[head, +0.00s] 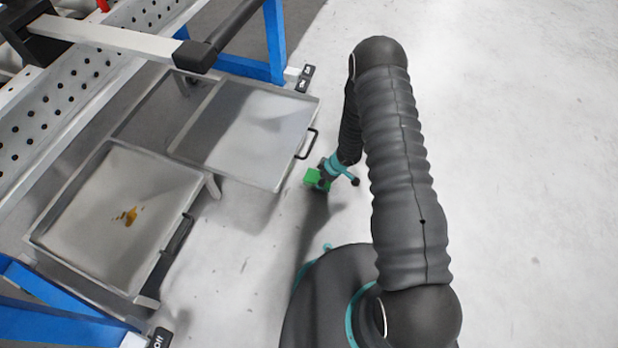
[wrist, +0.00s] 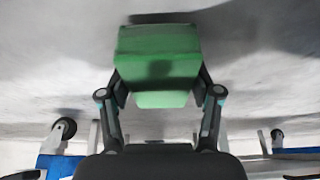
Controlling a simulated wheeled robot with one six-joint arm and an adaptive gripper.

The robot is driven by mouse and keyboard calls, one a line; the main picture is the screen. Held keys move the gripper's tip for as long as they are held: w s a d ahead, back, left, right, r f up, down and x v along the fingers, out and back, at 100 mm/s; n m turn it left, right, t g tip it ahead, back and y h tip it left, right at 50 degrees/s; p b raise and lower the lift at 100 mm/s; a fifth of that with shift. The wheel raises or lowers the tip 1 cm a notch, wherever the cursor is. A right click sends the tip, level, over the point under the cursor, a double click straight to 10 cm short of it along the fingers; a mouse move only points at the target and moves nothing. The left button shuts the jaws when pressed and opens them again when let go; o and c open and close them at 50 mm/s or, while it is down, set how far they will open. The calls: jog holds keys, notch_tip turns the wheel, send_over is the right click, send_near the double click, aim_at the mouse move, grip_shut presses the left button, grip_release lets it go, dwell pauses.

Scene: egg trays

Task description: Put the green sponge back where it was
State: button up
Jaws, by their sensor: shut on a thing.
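The green sponge (head: 314,177) is a small block at the end of my arm in the head view, just right of the handle side of the upper metal tray. My gripper (head: 321,173) is shut on it. In the wrist view the green sponge (wrist: 158,58) fills the upper middle, between the two fingers of my gripper (wrist: 158,85). It is held clear of the trays, with pale floor around it. The spot where it was before cannot be told from these frames.
The upper tray (head: 232,150) has a black handle (head: 306,144) and looks empty. The lower tray (head: 85,195) has a yellow-brown stain (head: 130,215). A blue-legged frame (head: 273,40) with a perforated panel (head: 60,92) stands at left. The floor (head: 520,150) at right is clear.

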aim_at(312, 175)
jog(key=a, duration=0.2)
jog(key=w+a+f, duration=0.1)
jog(key=shift+w+a, duration=0.1)
jog(key=shift+a, duration=0.3)
jog(key=shift+f, duration=0.2)
jog(key=o, duration=1.1)
jog(key=shift+r, duration=0.1)
